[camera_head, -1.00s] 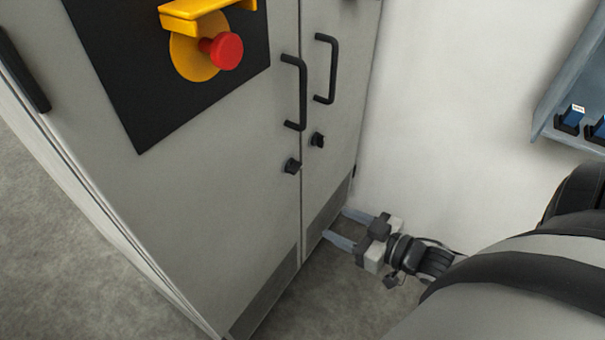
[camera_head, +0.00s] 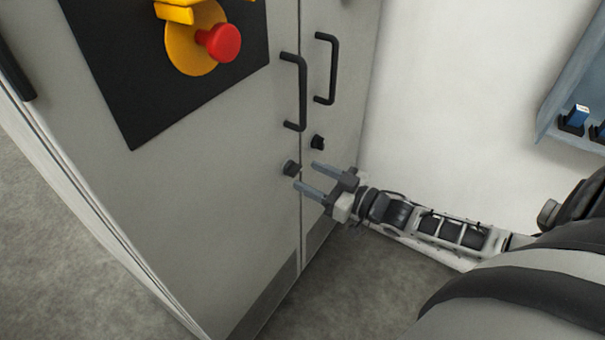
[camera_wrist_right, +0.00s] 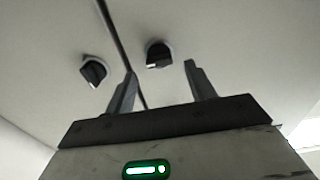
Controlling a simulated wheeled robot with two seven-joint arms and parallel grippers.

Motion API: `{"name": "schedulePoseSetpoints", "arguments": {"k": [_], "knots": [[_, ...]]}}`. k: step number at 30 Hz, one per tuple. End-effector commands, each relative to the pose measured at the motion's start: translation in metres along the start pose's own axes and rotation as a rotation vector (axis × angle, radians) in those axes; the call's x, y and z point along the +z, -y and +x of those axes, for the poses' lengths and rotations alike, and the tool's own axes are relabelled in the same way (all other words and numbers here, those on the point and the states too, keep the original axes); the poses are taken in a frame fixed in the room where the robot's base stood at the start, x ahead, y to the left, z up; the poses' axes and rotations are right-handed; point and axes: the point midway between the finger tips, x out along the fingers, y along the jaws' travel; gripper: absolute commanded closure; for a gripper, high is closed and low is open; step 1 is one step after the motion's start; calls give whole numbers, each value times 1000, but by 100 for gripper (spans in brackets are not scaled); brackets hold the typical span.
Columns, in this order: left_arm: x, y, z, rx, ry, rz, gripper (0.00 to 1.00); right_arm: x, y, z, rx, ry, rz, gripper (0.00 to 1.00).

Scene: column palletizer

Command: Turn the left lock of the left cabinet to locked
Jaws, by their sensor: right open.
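The grey cabinet (camera_head: 215,190) has two doors, each with a black handle and a small black rotary lock below it. The left lock (camera_head: 291,168) is on the left door near the seam, and the right lock (camera_head: 317,142) is on the other door. My right gripper (camera_head: 306,178) is open and empty, just in front of the doors below and right of the left lock, apart from it. In the right wrist view the left lock (camera_wrist_right: 93,71) lies left of the fingers, and the right lock (camera_wrist_right: 158,54) shows between and beyond the fingertips. My left gripper is out of view.
The door handles (camera_head: 301,92) and (camera_head: 327,68) stick out above the locks. A red emergency button (camera_head: 219,42) on a yellow base is on the black panel at the upper left. A wall shelf (camera_head: 560,95) with small blue items is at the right. The floor in front is clear.

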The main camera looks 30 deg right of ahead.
Motion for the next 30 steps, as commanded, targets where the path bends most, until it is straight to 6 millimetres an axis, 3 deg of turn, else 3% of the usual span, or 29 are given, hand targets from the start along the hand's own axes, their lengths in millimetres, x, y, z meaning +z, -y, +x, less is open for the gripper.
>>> {"name": "schedulePoseSetpoints", "arguments": {"k": [6, 17, 22, 30], "knots": [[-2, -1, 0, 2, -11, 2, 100, 0, 0, 26, 0, -1, -1, 45], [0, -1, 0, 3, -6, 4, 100, 0, 0, 31, 0, 2, 0, 45], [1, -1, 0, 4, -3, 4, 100, 0, 0, 31, 0, 1, 0, 87], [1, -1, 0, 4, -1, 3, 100, 0, 0, 31, 0, 1, -11, 90]]}}
